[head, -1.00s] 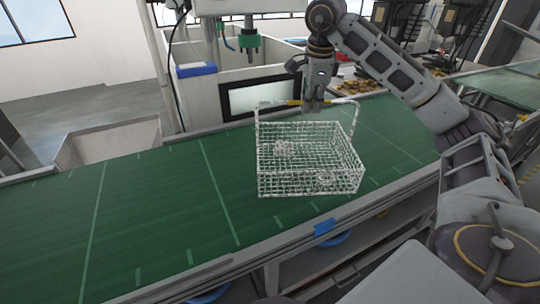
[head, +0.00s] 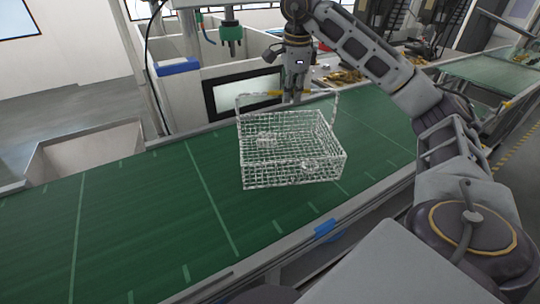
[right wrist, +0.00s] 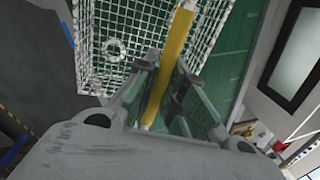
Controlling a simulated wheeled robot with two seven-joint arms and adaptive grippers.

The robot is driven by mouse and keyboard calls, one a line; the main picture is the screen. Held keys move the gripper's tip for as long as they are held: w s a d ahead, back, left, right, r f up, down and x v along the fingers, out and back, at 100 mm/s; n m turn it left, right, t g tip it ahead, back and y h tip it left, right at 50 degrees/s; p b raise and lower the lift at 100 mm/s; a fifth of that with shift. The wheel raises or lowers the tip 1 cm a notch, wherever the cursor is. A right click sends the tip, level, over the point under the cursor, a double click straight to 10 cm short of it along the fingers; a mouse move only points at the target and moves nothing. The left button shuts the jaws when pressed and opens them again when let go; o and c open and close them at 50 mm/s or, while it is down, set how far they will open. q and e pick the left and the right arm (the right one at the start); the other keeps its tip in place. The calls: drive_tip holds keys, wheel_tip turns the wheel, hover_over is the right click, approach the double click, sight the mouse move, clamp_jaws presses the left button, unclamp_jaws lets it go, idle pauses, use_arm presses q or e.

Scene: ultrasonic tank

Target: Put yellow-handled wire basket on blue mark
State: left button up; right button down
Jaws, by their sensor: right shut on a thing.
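The wire basket (head: 292,165) is a white mesh box with a tall handle, over the green belt. A few small pale items show inside its mesh. My right gripper (head: 293,97) is at the top of the handle. In the right wrist view its fingers (right wrist: 168,88) are shut around the yellow grip (right wrist: 176,45), with the basket mesh (right wrist: 112,45) beyond. I cannot tell whether the basket touches the belt. My left gripper is out of view.
The green belt (head: 130,215) is clear left of the basket. Behind it stand a dark-framed panel (head: 243,92) and a white tank with a blue piece (head: 178,66). An open bin (head: 85,150) is at the left. Brass-coloured parts (head: 345,76) lie behind, at the right.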

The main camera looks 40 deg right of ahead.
wheel_tip(320, 180, down, 6)
idle(0.5)
drive_tip(key=shift+f, duration=0.1)
wheel_tip(320, 180, down, 4)
drive_tip(key=shift+r+p, duration=0.15)
drive_tip(key=shift+p, duration=0.15)
idle(0.4)
drive_tip(key=c, duration=1.5)
unclamp_jaws()
